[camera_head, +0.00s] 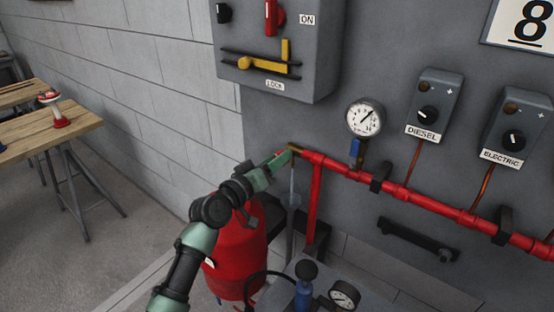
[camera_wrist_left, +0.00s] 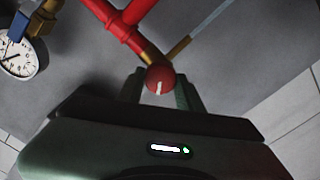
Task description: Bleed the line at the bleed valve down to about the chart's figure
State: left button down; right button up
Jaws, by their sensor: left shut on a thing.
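The bleed valve is at the left end of the red pipe (camera_head: 338,168). Its round red knob (camera_wrist_left: 160,78), with a white mark, sits between the fingers of my left gripper (camera_head: 282,158), which is shut on it. A brass fitting (camera_head: 297,150) joins it to the pipe. A thin pale stream (camera_head: 292,188) runs down from the brass spout (camera_wrist_left: 180,46). The round white pressure gauge (camera_head: 365,117) stands above the pipe on a brass stem with a blue lever (camera_head: 356,149); its needle points to the upper right. A chart (camera_head: 530,22) at top right shows an 8. My right gripper is in neither view.
Boxes labelled DIESEL (camera_head: 434,103) and ELECTRIC (camera_head: 512,127) hang right of the gauge. A grey cabinet (camera_head: 315,55) with a yellow handle is above. A red cylinder (camera_head: 238,262) stands below my arm, near a second gauge (camera_head: 344,295). A wooden table (camera_head: 80,128) is far left.

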pick_arm(q)
jog(key=c, duration=1)
grip_release()
jog(key=shift+o, duration=0.2)
jog(key=shift+s+a, duration=0.1)
jog(key=b+v, duration=0.1)
jog(key=v, duration=0.6)
jog(key=shift+s, duration=0.25)
jog(key=shift+a+f, duration=0.1)
jog(key=shift+a, duration=0.05)
